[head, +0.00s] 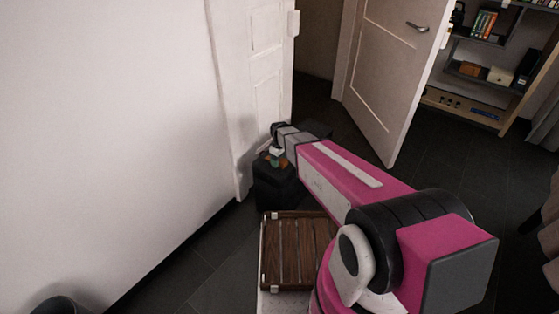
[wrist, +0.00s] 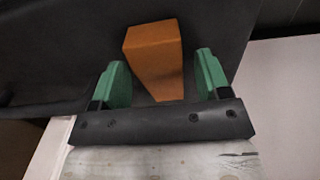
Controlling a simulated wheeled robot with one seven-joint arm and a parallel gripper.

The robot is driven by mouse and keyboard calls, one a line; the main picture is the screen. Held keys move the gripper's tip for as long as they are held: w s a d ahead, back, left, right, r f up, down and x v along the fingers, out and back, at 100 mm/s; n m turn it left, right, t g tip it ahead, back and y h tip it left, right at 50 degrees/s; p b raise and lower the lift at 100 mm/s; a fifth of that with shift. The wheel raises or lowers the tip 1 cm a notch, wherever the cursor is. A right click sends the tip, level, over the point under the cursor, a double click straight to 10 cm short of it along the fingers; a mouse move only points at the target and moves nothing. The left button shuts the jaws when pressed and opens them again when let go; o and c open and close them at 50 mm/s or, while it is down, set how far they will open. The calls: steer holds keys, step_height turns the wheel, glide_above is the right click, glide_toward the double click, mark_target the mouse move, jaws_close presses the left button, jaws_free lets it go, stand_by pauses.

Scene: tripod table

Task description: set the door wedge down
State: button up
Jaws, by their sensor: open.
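The door wedge (wrist: 153,58) is an orange block that narrows toward my gripper's palm. In the wrist view it lies against a dark surface (wrist: 50,60), between the two green fingers of my gripper (wrist: 163,74). The fingers are apart, with a visible gap on each side of the wedge. In the head view my gripper (head: 276,158) is over the top of a small black table (head: 272,188) beside the wall. The wedge is too small and partly covered there to make out well.
A white wall and a white panelled door frame (head: 265,60) stand close behind and left of the black table. An open door (head: 385,70) and a shelf unit (head: 485,70) are further back right. Dark tiled floor (head: 440,165) is clear at the right.

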step_height(320, 180, up, 12)
steer(key=s+d+r+m, duration=0.2)
steer(key=s+d+m, duration=0.3)
steer(key=s+d, duration=0.4)
steer(key=s+d+r+m, duration=0.1)
steer(key=s+d+m, duration=0.4)
steer(key=s+d, duration=0.3)
steer(key=shift+s+d+r, duration=0.35)
steer(key=shift+d+r, duration=0.05)
steer(key=shift+d, duration=0.15)
